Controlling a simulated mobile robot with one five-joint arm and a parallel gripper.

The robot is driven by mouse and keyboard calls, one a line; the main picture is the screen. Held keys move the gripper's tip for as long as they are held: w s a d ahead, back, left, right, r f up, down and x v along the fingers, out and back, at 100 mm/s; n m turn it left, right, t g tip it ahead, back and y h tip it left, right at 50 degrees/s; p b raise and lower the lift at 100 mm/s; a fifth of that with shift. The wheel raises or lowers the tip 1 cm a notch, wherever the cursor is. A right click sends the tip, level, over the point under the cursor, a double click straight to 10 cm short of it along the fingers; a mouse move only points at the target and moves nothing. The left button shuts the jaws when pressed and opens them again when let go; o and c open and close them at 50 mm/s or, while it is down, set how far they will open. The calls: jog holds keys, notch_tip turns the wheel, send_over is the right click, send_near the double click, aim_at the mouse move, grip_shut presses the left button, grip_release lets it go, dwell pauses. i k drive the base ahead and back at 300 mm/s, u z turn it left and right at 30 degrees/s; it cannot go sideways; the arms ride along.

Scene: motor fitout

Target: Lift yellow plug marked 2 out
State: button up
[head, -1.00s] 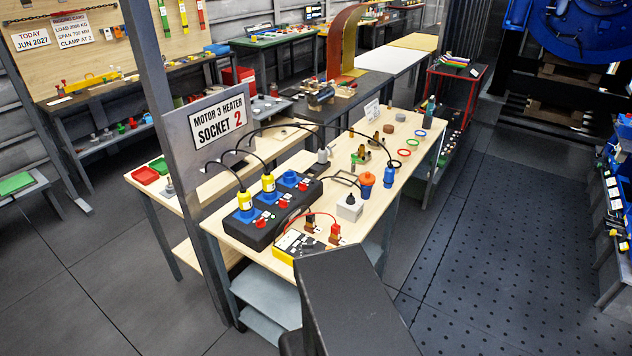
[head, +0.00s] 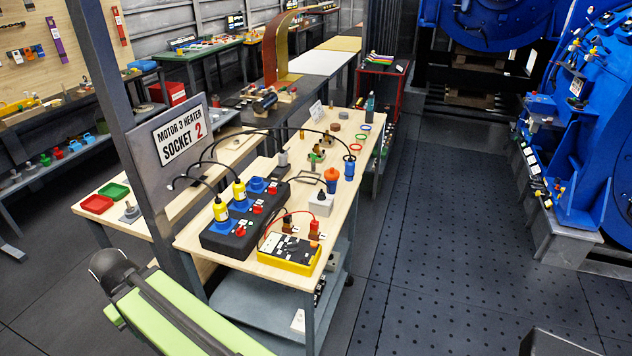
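Two yellow plugs stand upright in blue sockets on a black socket block (head: 214,240) on the near bench. The front plug (head: 221,211) is at the left and the other plug (head: 239,191) is just behind it. Both have black cables running to the grey sign panel. I cannot read a number on either plug. A blue socket (head: 256,184) behind them has no yellow plug in it. The sign (head: 181,139) reads "MOTOR 3 HEATER SOCKET 2". My gripper's fingers do not show; a green link of mine is at lower left.
A yellow meter box (head: 290,253) with red and black leads sits beside the block. A white box (head: 321,204), an orange-topped item (head: 331,180) and a blue plug (head: 349,168) stand behind it. The grey post (head: 142,110) rises at the bench's left. Floor at right is open.

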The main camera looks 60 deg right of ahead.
aim_at(238, 187)
jog(key=z, duration=0.1)
jog(key=i, duration=1)
